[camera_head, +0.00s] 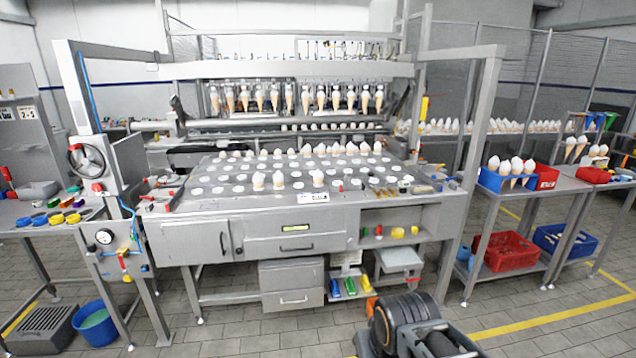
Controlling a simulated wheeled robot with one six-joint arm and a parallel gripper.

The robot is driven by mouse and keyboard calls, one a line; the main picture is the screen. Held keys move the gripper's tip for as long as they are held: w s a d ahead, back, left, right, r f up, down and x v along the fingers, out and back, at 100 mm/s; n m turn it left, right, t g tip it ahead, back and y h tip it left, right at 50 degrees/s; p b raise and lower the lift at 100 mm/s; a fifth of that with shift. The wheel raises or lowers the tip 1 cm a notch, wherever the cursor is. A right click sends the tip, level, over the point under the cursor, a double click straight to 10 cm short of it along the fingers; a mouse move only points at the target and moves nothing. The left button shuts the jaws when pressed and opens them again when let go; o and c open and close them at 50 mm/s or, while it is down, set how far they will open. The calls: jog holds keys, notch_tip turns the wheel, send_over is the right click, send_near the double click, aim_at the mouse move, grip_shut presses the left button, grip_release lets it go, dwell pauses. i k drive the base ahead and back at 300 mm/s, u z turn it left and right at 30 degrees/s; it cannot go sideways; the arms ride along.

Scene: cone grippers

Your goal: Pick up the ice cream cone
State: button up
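Several ice cream cones with white tops and tan cones hang in a row (307,97) in the machine at the back. White ice cream tops stand on the machine's grey work surface (225,195), among them two near the front middle (258,181) and one right of them (318,178). More ice cream cones (516,168) stand upright at the blue bin on the right table. Which cone is meant, I cannot tell. A dark, rounded part of my arm shows at the bottom right of centre, well below and in front of the machine. My gripper's fingers do not show.
The machine's grey frame posts (470,160) rise on both sides. A right-hand table carries a blue bin (490,180), with a red crate (506,250) on its lower shelf. A blue bucket (96,325) stands at left. The tiled floor in front is mostly open.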

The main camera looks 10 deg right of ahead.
aim_at(318, 176)
jog(key=z, duration=0.45)
jog(key=k, duration=0.6)
jog(key=z, duration=0.8)
jog(key=k, duration=0.6)
jog(key=z, duration=0.6)
jog(key=i, duration=2.25)
jog(key=u, duration=0.8)
jog(key=i, duration=1.35)
jog(key=u, duration=1.95)
jog(key=i, duration=0.95)
jog(key=u, duration=1.25)
jog(key=i, duration=0.9)
jog(key=u, duration=0.25)
